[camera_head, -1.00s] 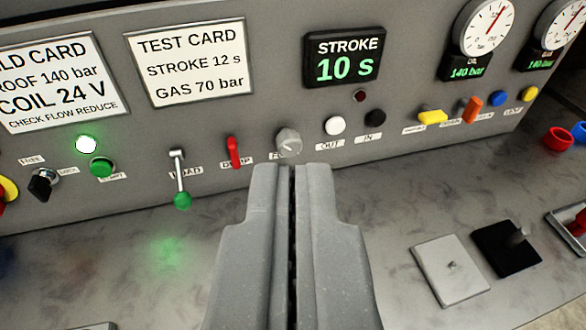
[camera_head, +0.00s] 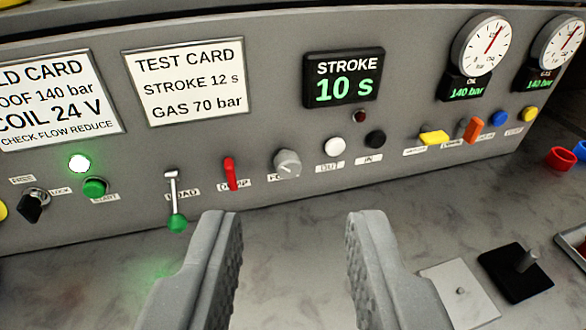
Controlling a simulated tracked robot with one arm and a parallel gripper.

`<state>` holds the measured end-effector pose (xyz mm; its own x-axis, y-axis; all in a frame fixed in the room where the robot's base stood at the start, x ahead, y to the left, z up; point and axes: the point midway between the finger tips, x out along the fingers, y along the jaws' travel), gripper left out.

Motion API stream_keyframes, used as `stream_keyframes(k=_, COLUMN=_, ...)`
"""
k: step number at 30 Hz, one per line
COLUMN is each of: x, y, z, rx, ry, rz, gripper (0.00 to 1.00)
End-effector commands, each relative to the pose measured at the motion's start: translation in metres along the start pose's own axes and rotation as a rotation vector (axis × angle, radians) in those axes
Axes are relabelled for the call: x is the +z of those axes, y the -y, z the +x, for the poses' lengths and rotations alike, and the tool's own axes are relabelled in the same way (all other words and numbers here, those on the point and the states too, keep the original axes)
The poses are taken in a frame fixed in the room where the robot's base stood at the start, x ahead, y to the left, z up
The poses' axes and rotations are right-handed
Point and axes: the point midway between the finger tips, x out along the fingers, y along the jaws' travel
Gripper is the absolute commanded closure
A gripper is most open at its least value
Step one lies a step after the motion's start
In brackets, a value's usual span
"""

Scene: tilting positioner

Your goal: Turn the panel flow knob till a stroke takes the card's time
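The grey flow knob (camera_head: 287,163) sits on the panel's lower row, its label partly hidden behind it. My gripper (camera_head: 294,222) is open and empty, its two fingers apart below and in front of the knob, not touching it. The stroke display (camera_head: 344,80) reads 10 s in green. The white test card (camera_head: 186,80) reads STROKE 12 s and GAS 70 bar.
A red lever (camera_head: 231,174) and a green-tipped load lever (camera_head: 174,203) stand left of the knob. White (camera_head: 334,146) and black (camera_head: 375,138) buttons sit to its right. The oil gauge (camera_head: 482,44) shows 140 bar. A black plate (camera_head: 515,272) with a peg lies on the bench.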

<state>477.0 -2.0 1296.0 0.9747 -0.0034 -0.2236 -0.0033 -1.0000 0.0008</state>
Motion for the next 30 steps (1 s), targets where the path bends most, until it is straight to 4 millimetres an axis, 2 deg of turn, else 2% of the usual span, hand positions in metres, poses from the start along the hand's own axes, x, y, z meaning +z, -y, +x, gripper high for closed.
stream_keyframes(k=1, x=0.001, y=-0.004, z=0.009, rx=0.006, ry=0.002, rz=0.001, gripper=0.55)
stream_keyframes(k=3, x=0.006, y=-0.014, z=0.030, rx=0.021, ry=0.003, rz=-0.001, gripper=0.37)
stream_keyframes(k=7, x=0.021, y=-0.037, z=0.088, rx=0.049, ry=-0.013, rz=-0.007, gripper=0.37)
stream_keyframes(k=9, x=0.037, y=-0.049, z=0.122, rx=0.053, ry=-0.020, rz=-0.016, gripper=0.37)
stream_keyframes(k=11, x=0.050, y=-0.058, z=0.147, rx=0.049, ry=-0.036, rz=-0.022, gripper=0.37)
stream_keyframes(k=15, x=0.090, y=-0.068, z=0.198, rx=0.008, ry=-0.062, rz=-0.026, gripper=0.37)
stream_keyframes(k=18, x=0.121, y=-0.066, z=0.226, rx=-0.043, ry=-0.083, rz=-0.013, gripper=0.37)
stream_keyframes(k=23, x=0.170, y=-0.053, z=0.252, rx=-0.148, ry=-0.124, rz=0.045, gripper=0.37)
stream_keyframes(k=27, x=0.197, y=-0.038, z=0.259, rx=-0.228, ry=-0.161, rz=0.110, gripper=0.37)
stream_keyframes(k=30, x=0.206, y=-0.031, z=0.258, rx=-0.264, ry=-0.183, rz=0.146, gripper=0.37)
